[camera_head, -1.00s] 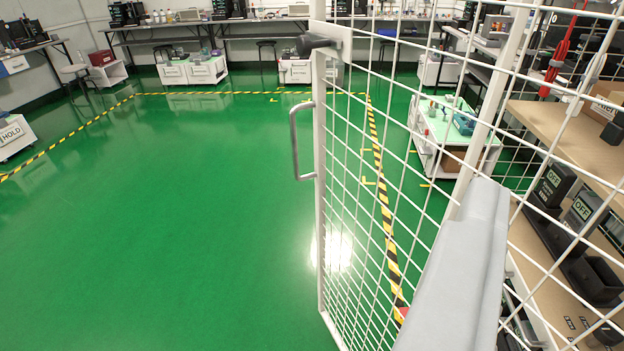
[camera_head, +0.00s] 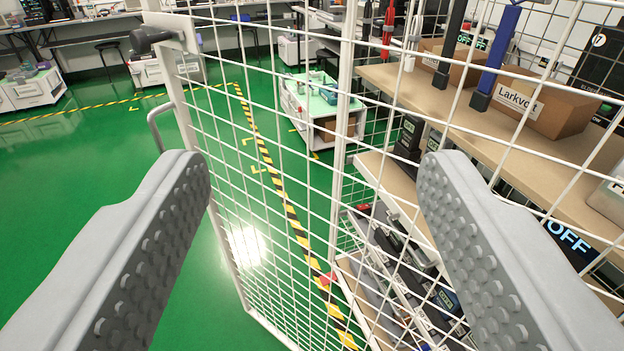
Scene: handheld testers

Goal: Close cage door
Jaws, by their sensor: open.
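The cage door (camera_head: 200,143) is a white wire-mesh panel in a white frame, standing open at an angle across the left and middle of the view. Its grey pull handle (camera_head: 160,122) and dark latch knob (camera_head: 152,40) are on its left edge. My gripper (camera_head: 315,165) is open and empty, with one grey studded finger on each side of the view. The mesh shows between the fingers. The left finger overlaps the door's frame below the handle in the picture; I cannot tell whether it touches.
Behind the mesh at right are shelves (camera_head: 400,80) with a cardboard box (camera_head: 545,100) and handheld devices. A white cart (camera_head: 312,105) stands beyond. Yellow-black tape (camera_head: 262,150) marks the green floor (camera_head: 60,200), which is clear at left.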

